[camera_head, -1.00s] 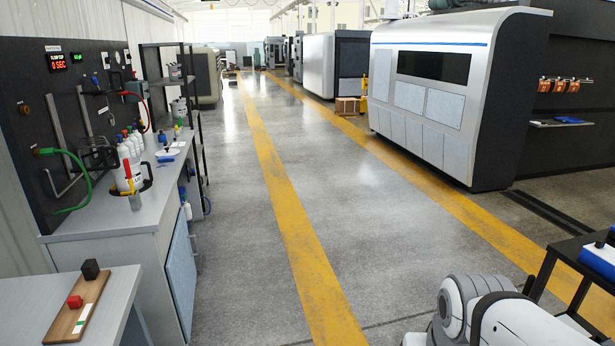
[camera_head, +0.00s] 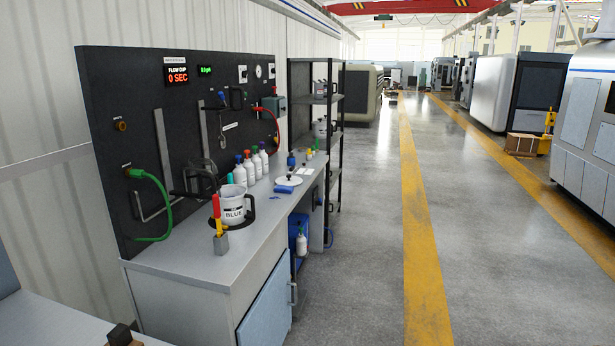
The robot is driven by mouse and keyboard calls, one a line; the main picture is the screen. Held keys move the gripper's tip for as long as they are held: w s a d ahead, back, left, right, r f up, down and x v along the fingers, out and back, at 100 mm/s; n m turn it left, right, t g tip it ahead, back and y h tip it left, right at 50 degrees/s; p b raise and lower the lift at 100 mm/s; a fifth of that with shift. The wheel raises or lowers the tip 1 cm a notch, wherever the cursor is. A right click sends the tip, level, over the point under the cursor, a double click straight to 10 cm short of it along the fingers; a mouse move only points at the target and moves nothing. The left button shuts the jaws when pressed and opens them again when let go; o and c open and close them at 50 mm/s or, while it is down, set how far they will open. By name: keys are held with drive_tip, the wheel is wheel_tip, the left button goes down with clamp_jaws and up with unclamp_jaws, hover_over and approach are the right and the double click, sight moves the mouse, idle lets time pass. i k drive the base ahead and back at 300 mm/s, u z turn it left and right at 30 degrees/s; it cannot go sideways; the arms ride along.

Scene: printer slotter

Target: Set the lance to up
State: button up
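A dark wall panel (camera_head: 135,100) stands behind a grey bench (camera_head: 185,248) on the left. A green hose (camera_head: 165,205) curves down from the panel's left part. A white bucket labelled BLUE (camera_head: 232,206) stands on the bench in front of the fitting.
Several white bottles (camera_head: 249,167) stand on the bench behind the bucket. A red-and-yellow tool in a grey block (camera_head: 220,240) is at the bench's front edge. A black shelf rack (camera_head: 341,130) stands beyond. The floor (camera_head: 355,270) to the right is clear.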

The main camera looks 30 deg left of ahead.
sight(204, 195)
drive_tip(key=u, duration=0.5)
drive_tip(key=i, duration=1.6)
drive_tip(key=u, duration=1.2)
drive_tip(key=i, duration=1.2)
drive_tip(key=u, duration=0.55)
